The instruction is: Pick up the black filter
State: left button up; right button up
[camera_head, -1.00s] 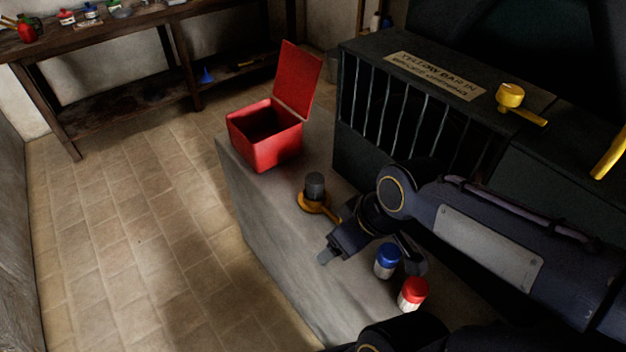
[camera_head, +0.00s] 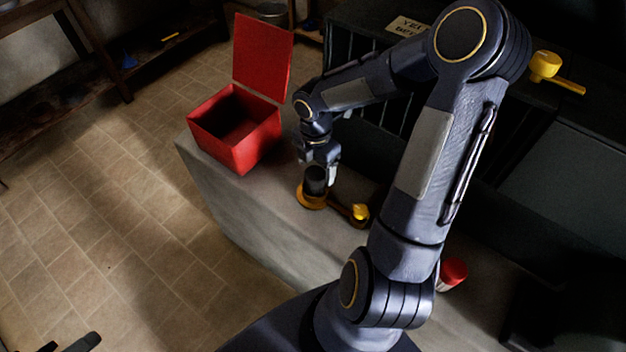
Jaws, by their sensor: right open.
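The black filter (camera_head: 316,184) is a short dark cylinder. It stands upright on the round end of an orange-yellow holder (camera_head: 311,201) on the grey counter. My right gripper (camera_head: 318,171) reaches down from above with its jaws open. Its fingers are at the filter's upper part, one on each side; I cannot tell whether they touch it. A small dark part at the bottom left edge (camera_head: 75,344) looks like my left gripper, mostly cut off.
An open red box (camera_head: 237,141) with its lid raised stands on the counter (camera_head: 225,205), left of the filter. A yellow knob (camera_head: 360,211) is by the holder's handle. A red-capped jar (camera_head: 452,273) is partly behind my arm. A dark barred cabinet is behind.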

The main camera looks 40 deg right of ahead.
notch_tip(320, 180, down, 6)
jog(key=shift+a+r, duration=0.1)
jog(key=shift+r, duration=0.15)
jog(key=c, duration=1.1)
jog(key=shift+r, duration=0.15)
